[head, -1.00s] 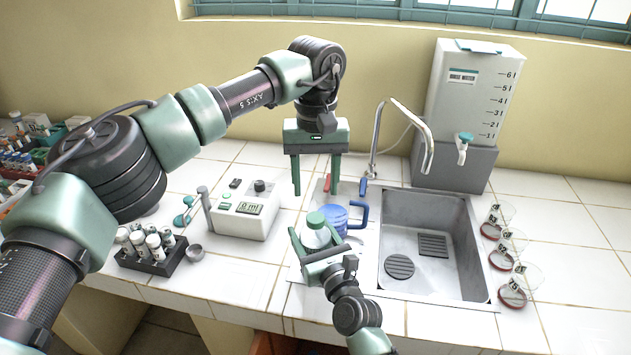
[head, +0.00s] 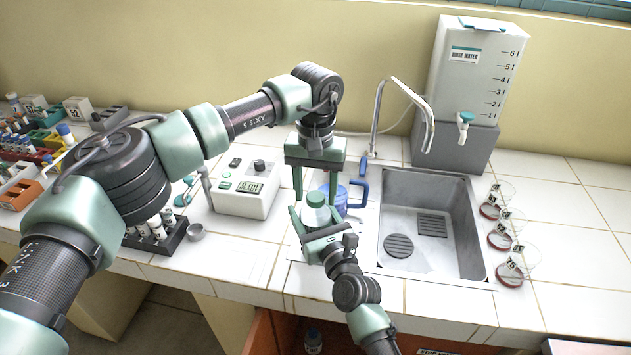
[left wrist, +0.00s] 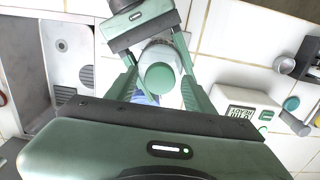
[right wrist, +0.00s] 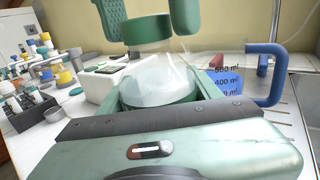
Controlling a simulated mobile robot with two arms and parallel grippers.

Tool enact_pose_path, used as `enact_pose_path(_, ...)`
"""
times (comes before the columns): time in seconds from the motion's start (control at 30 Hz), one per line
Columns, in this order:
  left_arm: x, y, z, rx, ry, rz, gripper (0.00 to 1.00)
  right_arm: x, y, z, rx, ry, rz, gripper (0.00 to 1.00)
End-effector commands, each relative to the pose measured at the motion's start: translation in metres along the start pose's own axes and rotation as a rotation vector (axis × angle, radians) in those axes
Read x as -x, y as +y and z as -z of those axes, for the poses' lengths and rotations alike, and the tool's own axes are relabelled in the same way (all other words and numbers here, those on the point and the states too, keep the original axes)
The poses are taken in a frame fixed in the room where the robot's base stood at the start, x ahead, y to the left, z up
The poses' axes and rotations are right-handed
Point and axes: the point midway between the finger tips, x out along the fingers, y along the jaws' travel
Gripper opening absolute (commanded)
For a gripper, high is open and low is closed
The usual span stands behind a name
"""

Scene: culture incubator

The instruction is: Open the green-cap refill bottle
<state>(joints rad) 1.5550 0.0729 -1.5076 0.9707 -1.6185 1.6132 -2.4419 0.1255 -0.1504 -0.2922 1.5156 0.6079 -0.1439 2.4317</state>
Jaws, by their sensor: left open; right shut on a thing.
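The refill bottle (head: 315,218) is clear and white with a green cap (head: 316,199). It stands upright near the counter's front, left of the sink. My right gripper (head: 318,226) is shut on its body from the front; the right wrist view shows the bottle (right wrist: 158,82) between its fingers. My left gripper (head: 315,196) points down from above, open, one finger on each side of the cap. In the left wrist view the cap (left wrist: 160,76) lies between the open fingers, with visible gaps. The cap sits on the bottle.
A blue measuring jug (head: 334,196) stands just behind the bottle. The sink (head: 385,235) is to the right, a meter box (head: 245,195) and tube rack (head: 172,240) to the left. Several glass dishes (head: 508,272) line the sink's right side.

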Motion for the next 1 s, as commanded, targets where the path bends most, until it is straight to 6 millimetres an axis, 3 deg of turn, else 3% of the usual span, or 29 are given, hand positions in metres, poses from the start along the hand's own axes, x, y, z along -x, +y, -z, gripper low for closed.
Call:
enact_pose_path(0.23, -0.0006, -0.0002, 0.0001, 0.000, 0.000, 0.000, 0.50, -0.0002, -0.0002, -0.0011, 0.000, -0.002, 0.001, 0.00)
enact_pose_path(0.4, -0.0005, -0.0002, 0.0001, 0.001, 0.000, 0.000, 0.03, -0.0003, -0.0002, -0.0011, 0.000, -0.002, 0.001, 0.00)
enact_pose_path(0.43, -0.0005, -0.0003, 0.0001, 0.001, 0.000, 0.000, 0.00, -0.0003, -0.0002, -0.0012, 0.000, -0.002, 0.001, 0.00)
enact_pose_path(0.87, -0.0003, -0.0004, 0.0002, 0.005, 0.000, 0.001, 0.00, -0.0003, -0.0003, -0.0013, 0.000, -0.003, 0.001, 0.00)
enact_pose_path(1.0, -0.0002, -0.0004, 0.0002, 0.113, 0.000, 0.001, 0.00, -0.0003, -0.0003, -0.0013, -0.001, -0.003, 0.001, 0.00)
